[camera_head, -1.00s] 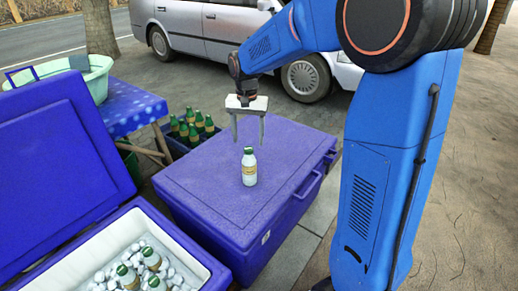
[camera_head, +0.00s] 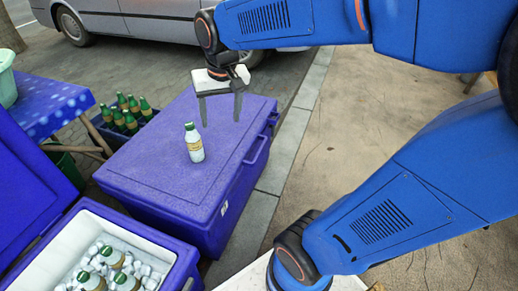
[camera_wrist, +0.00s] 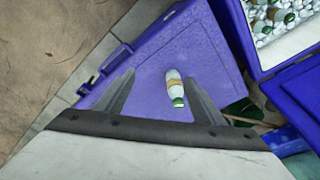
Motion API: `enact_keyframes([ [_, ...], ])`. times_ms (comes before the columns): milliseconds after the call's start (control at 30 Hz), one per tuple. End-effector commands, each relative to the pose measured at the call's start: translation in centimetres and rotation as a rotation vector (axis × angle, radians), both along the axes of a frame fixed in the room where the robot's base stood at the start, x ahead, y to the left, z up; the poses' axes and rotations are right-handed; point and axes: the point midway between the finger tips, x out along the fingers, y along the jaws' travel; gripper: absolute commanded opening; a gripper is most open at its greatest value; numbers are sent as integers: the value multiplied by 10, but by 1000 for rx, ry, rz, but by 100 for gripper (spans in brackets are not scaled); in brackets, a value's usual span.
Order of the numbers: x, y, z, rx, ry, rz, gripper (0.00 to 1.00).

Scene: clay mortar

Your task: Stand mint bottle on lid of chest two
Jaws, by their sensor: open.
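A mint bottle (camera_head: 194,145), pale with a tan label and green cap, stands upright on the flat lid of a closed purple-blue chest (camera_head: 150,175). In the wrist view the bottle (camera_wrist: 173,84) shows beyond the open fingers of my gripper (camera_wrist: 160,76), nearer the right finger, on the same lid (camera_wrist: 150,50).
An open chest (camera_head: 60,230) with ice and several green-capped bottles (camera_head: 112,257) stands front left. A crate of bottles (camera_head: 125,115) and a blue-clothed table (camera_head: 50,100) stand behind left. A silver car (camera_head: 150,15) is at the back. Pavement at right is clear.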

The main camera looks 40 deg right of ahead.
Motion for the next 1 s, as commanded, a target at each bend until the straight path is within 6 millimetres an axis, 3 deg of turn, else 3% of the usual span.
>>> enact_keyframes([
  [300, -72, -13, -1, -30, -92, 102, 63],
  [600, -130, -20, -15, -68, -169, 192, 63],
  [800, -150, -23, -24, -86, -197, 225, 63],
  [1000, -154, -23, -26, -89, -202, 234, 63],
])
